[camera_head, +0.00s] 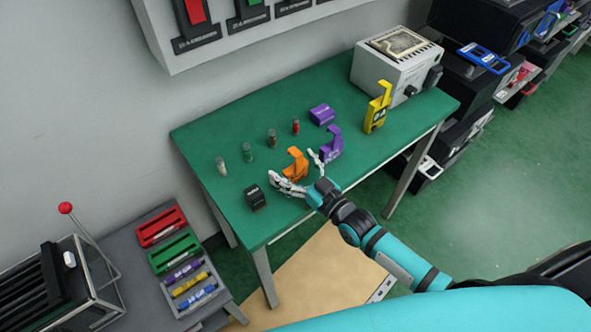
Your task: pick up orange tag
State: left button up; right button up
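The orange tag (296,162), a hooked block, stands on the green table (215,143) near its front edge. My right gripper (293,166) reaches in from the front with its fingers spread. One finger is to the left of the orange tag's base and the other to its right, near a purple tag (331,146). The lower part of the orange tag is partly hidden by the fingers. I cannot tell whether they touch it. My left gripper is not in view.
A yellow tag (377,108) and a purple block (322,114) stand farther right and back. Several small vials (272,139) line the table behind the orange tag. A black block (254,197) sits left of the gripper. A grey machine (395,62) occupies the far right end.

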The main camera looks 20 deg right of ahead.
jog(key=c, duration=1.1)
jog(key=shift+c, duration=0.2)
jog(key=shift+r, duration=0.15)
